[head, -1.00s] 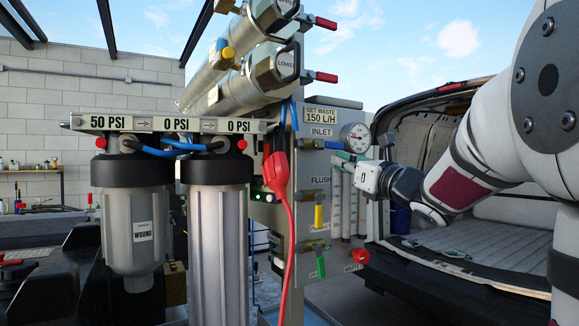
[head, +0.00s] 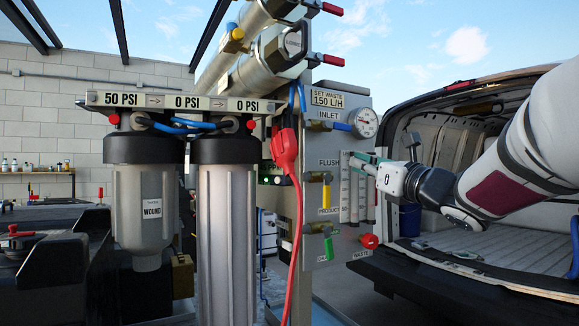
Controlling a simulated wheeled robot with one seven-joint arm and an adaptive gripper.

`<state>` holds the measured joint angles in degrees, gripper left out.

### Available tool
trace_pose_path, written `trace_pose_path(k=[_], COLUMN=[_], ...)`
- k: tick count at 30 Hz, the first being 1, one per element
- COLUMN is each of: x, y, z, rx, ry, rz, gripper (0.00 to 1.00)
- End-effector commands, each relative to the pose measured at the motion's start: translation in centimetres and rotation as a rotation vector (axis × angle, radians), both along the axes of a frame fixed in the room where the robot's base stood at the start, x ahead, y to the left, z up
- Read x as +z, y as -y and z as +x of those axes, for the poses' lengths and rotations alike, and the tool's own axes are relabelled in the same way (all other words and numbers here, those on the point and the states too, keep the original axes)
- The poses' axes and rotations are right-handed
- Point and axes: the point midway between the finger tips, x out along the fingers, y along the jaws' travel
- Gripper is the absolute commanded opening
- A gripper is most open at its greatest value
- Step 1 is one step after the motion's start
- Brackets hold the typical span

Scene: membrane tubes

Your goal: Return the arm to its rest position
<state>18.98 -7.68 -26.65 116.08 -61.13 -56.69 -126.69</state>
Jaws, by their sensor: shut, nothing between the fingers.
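My gripper (head: 356,160) is in the head view, right of centre, at the end of my arm coming in from the right. Its greenish fingers are shut and empty, and they point left toward the panel (head: 328,235). In the picture the fingertips overlap the upper part of the clear flow tubes (head: 354,205). I cannot tell whether they touch the panel or stop short of it.
The panel carries a gauge (head: 366,123), a yellow-handled valve (head: 326,196) and a red knob (head: 369,241). A red plug with its cable (head: 285,150) hangs at its left. Filter housings (head: 225,240) stand left. An open van (head: 470,245) is behind my arm.

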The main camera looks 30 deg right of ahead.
Motion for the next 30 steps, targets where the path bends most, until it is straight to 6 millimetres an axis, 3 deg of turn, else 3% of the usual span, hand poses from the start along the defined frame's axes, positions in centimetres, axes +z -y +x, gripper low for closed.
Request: trace_pose_path(k=[3,9,19,22,25,30], x=[-0.6,-1.3,-1.4,-1.2,-1.8,-5.1], y=[0.0,0.1,0.0,0.1,0.0,-1.3], z=[-2.4,-4.9,-5.6,-5.4,-5.2,-6.0], rx=[-0.001,0.000,-0.007,-0.034,-0.075,-0.164], ry=[0.001,0.000,-0.006,-0.015,-0.032,-0.070], rz=[0.001,0.000,0.057,0.227,0.516,1.105], gripper=[0.00,0.00,0.00,0.00,0.00,0.00])
